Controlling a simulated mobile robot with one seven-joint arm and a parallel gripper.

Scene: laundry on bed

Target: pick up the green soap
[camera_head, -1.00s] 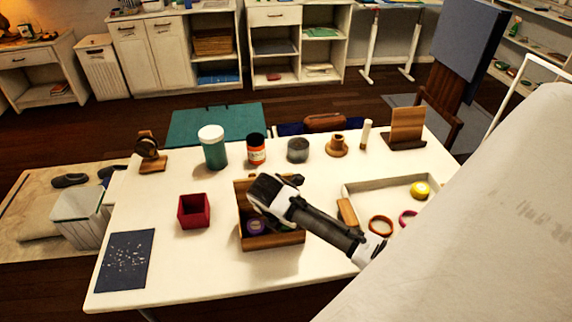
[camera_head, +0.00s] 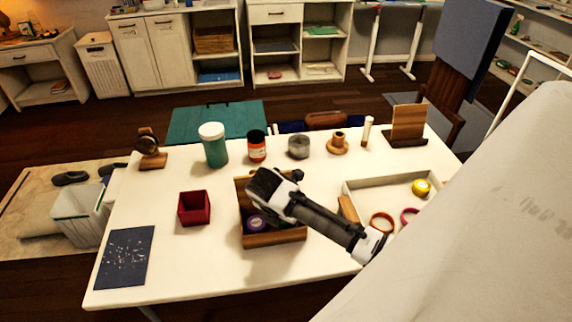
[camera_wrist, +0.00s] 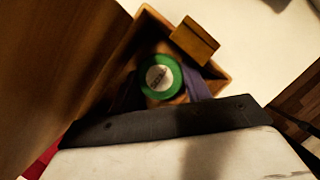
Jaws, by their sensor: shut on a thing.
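The green soap (camera_wrist: 160,76), a round green disc with a pale label, shows in the wrist view over the inside of a wooden box (camera_wrist: 222,75). My gripper (camera_wrist: 163,88) is shut on it, with a dark finger at each side. In the head view my gripper (camera_head: 268,188) is at the wooden box (camera_head: 275,239) on the white table, and hides the soap. A purple round thing (camera_head: 255,223) lies in the front part of the box.
A red square cup (camera_head: 194,208) stands left of the box. A pale tray (camera_head: 365,184) with a yellow roll (camera_head: 420,187) is to the right. A green jar (camera_head: 214,147) and an orange jar (camera_head: 256,148) stand behind.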

